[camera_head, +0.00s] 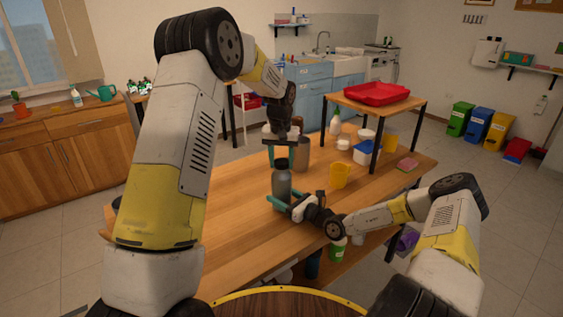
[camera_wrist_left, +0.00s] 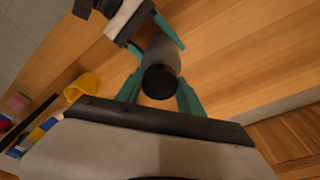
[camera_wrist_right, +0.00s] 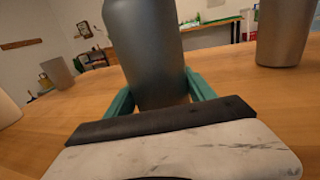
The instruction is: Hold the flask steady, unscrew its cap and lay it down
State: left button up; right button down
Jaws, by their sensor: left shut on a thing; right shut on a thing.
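The grey flask (camera_head: 282,187) stands upright on the wooden table. Its black cap (camera_wrist_left: 159,83) is at the top of the flask in the left wrist view; I cannot tell how far it is turned. My left gripper (camera_head: 281,157) comes from above and is shut on the cap, its teal fingers on either side. My right gripper (camera_head: 284,202) comes in low from the right and is shut around the flask's lower body. The flask also fills the middle of the right wrist view (camera_wrist_right: 147,50), with its cap out of frame there.
A metal tumbler (camera_head: 302,156) stands close behind the flask. A yellow cup (camera_head: 339,177) is to the right. A raised shelf with a red tray (camera_head: 376,93) stands at the table's far right. The table's left front (camera_head: 237,226) is bare.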

pick_arm(q)
jog(key=shift+c, duration=1)
jog(key=shift+o, duration=0.2)
jog(key=n, duration=0.4)
jog(key=shift+d+n+y, duration=0.15)
jog(key=shift+n+y, duration=0.15)
jog(key=n, duration=0.4)
jog(key=shift+r+n+y, duration=0.1)
jog(key=shift+n+y, duration=0.2)
jog(key=o, duration=1.2)
